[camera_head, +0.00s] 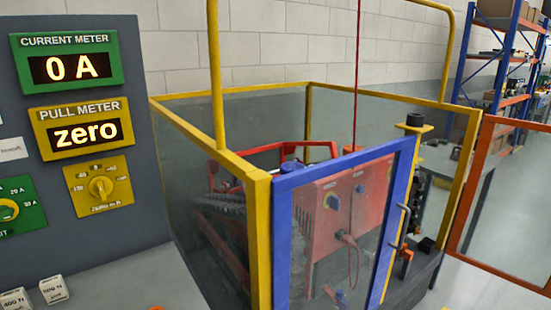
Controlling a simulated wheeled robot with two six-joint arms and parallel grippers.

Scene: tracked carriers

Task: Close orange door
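The orange door (466,200) is a clear panel in an orange frame at the right of the head view. It stands open, swung out to the right from the yellow corner post (463,180) of the enclosure. Its right part runs out of the picture. The blue door (283,245) covers the left part of the enclosure's front and has a grey handle (400,228); I cannot tell whether it is fully shut. A gap lies between the blue door and the right yellow post. Neither of my grippers is in view.
Inside the yellow-framed enclosure stands a red machine (330,215) with a red cable above it. A grey meter panel (100,235) stands at the left, with small white blocks (53,289) below. A blue and orange shelf (511,60) is behind. Floor (480,285) near the orange door looks clear.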

